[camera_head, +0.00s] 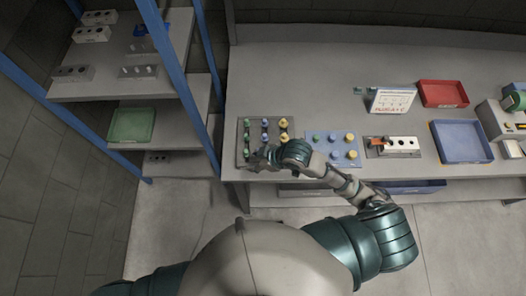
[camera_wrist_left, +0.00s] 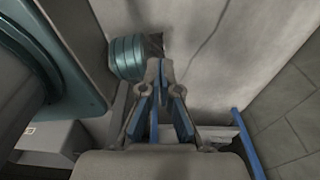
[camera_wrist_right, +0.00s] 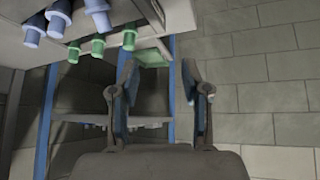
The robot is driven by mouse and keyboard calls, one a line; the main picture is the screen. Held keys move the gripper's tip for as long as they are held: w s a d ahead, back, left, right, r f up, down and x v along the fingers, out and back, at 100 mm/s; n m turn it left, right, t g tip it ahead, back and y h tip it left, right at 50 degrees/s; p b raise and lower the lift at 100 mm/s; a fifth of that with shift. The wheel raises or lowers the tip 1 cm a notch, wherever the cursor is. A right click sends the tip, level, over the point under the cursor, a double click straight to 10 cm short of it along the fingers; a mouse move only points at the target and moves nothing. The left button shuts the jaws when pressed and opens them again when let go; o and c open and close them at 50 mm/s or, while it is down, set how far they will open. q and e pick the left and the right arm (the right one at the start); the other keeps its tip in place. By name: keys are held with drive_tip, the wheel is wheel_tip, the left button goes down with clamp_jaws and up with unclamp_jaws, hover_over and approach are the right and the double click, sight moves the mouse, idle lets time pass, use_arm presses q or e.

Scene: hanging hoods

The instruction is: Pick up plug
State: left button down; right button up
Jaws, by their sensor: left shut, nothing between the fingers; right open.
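A grey board (camera_head: 242,128) on the table holds plugs in columns: green (camera_head: 246,139), blue (camera_head: 265,138) and yellow (camera_head: 284,139). My right gripper (camera_head: 257,160) is open and empty at the board's front edge, and hides part of its front. In the right wrist view, green plugs (camera_wrist_right: 98,46) and blue plugs (camera_wrist_right: 58,19) stick out at the upper left, apart from the open right fingers (camera_wrist_right: 160,80). A light blue board (camera_head: 325,154) beside it also holds green, blue and yellow plugs. My left gripper (camera_wrist_left: 160,72) is shut and empty above the floor.
A blue-framed shelf (camera_head: 180,65) with a green tray (camera_head: 132,125) stands left. The table's back is clear.

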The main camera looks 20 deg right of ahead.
drive_tip(key=w+d+r+n+g+h, duration=0.2)
drive_tip(key=w+d+r+n, duration=0.1)
drive_tip(key=d+r, duration=0.65)
drive_tip(key=x, duration=0.4)
drive_tip(key=a+x, duration=0.1)
drive_tip(key=x, duration=0.7)
drive_tip(key=shift+s+a+r, duration=0.15)
drive_tip(key=shift+s+r, duration=0.05)
drive_tip(key=shift+s, duration=0.05)
drive_tip(key=shift+w+f, duration=0.1)
drive_tip(key=shift+f, duration=0.5)
drive_tip(key=x, duration=0.3)
drive_tip(key=shift+f, duration=0.4)
drive_tip(key=shift+w+a+f, duration=0.15)
drive_tip(key=shift+f, duration=0.05)
use_arm(q)
drive_tip(key=shift+a+f, duration=0.15)
drive_tip(key=shift+a, duration=0.2)
use_arm(e)
drive_tip(key=shift+a, duration=0.2)
